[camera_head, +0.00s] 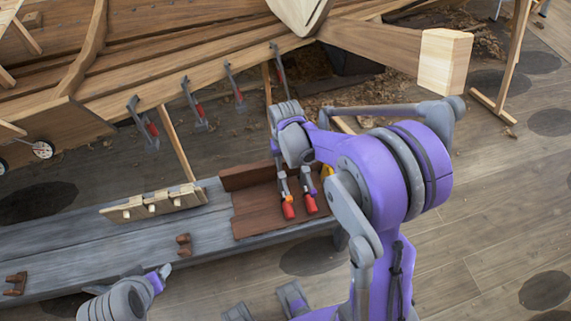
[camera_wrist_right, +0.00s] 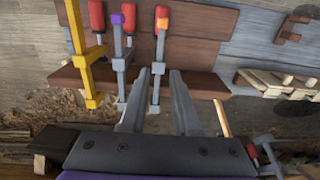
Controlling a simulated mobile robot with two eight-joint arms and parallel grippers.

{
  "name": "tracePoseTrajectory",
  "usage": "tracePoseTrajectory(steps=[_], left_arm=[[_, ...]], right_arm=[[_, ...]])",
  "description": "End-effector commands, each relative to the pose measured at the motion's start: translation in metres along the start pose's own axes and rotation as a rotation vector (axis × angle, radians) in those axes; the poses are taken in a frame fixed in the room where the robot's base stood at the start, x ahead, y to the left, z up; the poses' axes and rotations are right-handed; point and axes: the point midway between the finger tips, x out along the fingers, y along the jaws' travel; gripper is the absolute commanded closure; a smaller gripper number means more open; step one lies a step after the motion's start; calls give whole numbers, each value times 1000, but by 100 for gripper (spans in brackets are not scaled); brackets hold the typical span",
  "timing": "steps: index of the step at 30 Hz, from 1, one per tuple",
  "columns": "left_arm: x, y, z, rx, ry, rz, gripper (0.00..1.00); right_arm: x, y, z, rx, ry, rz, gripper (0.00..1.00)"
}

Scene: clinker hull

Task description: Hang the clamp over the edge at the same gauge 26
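Several grey clamps with red handles hang along the hull's lower plank edge (camera_head: 205,72). Other clamps lie on a brown tray (camera_head: 250,215) on the bench, red handles toward me: one clamp (camera_head: 309,197), another clamp (camera_head: 287,203), and a yellow one (camera_head: 327,172). In the right wrist view they are the orange-marked clamp (camera_wrist_right: 158,50), the purple-marked clamp (camera_wrist_right: 119,55) and the yellow clamp (camera_wrist_right: 77,45). My right gripper (camera_wrist_right: 160,75) is open, with the orange-marked clamp's bar showing between its fingers; contact is unclear. My left gripper (camera_head: 163,272) is low left, its fingers unclear. No gauge number is legible.
The grey bench (camera_head: 90,245) carries a pale wooden piece with pegs (camera_head: 152,205) and small brown blocks (camera_head: 183,245). A thick timber beam (camera_head: 375,45) juts out above right. A thin wooden prop (camera_head: 178,140) stands between hull and bench.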

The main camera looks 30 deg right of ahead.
Motion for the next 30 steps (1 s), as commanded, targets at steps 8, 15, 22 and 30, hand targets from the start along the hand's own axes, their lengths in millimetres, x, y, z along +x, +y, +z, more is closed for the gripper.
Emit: tracePoseTrajectory(steps=[8,15,22,30], left_arm=[[6,0,5,0,-3,0,40],[20,0,15,0,-9,0,40],[35,0,25,0,-15,0,40],[58,0,39,0,-24,0,40]], right_arm=[[14,1,-2,4,-7,1,70],[39,1,-1,4,-7,1,70],[67,1,-1,4,-6,1,70],[100,1,-1,4,-6,1,70]])
